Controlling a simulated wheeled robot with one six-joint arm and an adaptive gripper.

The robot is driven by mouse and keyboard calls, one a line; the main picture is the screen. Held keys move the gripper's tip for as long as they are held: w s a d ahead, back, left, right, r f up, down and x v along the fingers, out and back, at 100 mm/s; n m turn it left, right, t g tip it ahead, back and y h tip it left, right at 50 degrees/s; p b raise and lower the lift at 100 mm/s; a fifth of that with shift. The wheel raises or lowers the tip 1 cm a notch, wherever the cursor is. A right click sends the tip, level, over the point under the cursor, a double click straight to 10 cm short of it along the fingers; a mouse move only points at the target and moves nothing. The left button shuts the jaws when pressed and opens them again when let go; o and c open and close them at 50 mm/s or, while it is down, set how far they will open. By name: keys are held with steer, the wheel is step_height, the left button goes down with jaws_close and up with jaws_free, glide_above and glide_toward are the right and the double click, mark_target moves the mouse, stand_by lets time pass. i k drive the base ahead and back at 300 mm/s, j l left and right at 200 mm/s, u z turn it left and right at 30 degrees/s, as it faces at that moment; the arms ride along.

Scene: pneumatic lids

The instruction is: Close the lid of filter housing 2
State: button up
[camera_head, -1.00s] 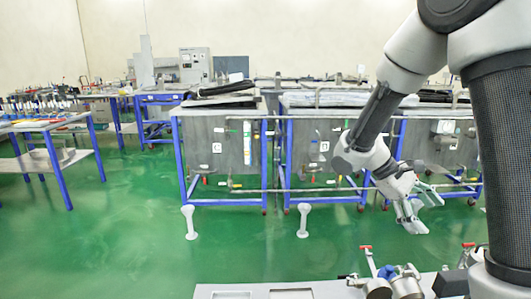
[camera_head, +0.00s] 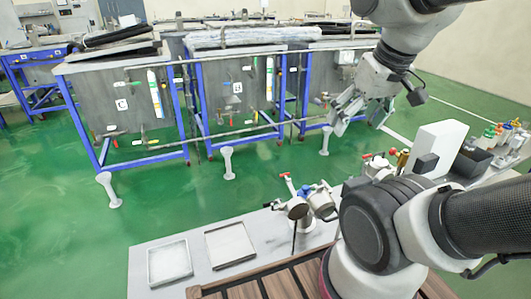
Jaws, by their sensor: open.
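A metal filter housing unit (camera_head: 321,203) with a red-handled valve and a blue part stands on the grey bench at the picture's middle. A round dark disc (camera_head: 297,208), which looks like a lid, shows at its left side. Another metal unit (camera_head: 377,167) with a red knob stands further right, partly hidden behind my arm. No number is readable, so I cannot tell which is housing 2. My gripper (camera_head: 360,115) is open and empty, high above and beyond the bench, apart from both units.
Two shallow square trays, one pale (camera_head: 169,263) and one darker (camera_head: 229,244), lie on the bench's left. A white box (camera_head: 438,146) and a dark bin (camera_head: 470,160) stand at right, near several coloured-top fittings (camera_head: 505,133). Blue-framed tanks (camera_head: 238,100) stand behind across green floor.

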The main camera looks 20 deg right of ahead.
mark_target(321, 204)
steer(key=k+j, duration=0.2)
steer(key=j, duration=0.2)
steer(key=k+j, duration=0.15)
steer(key=j, duration=0.25)
steer(key=k+j+z, duration=0.1)
steer(key=j, duration=0.3)
steer(key=k, duration=0.1)
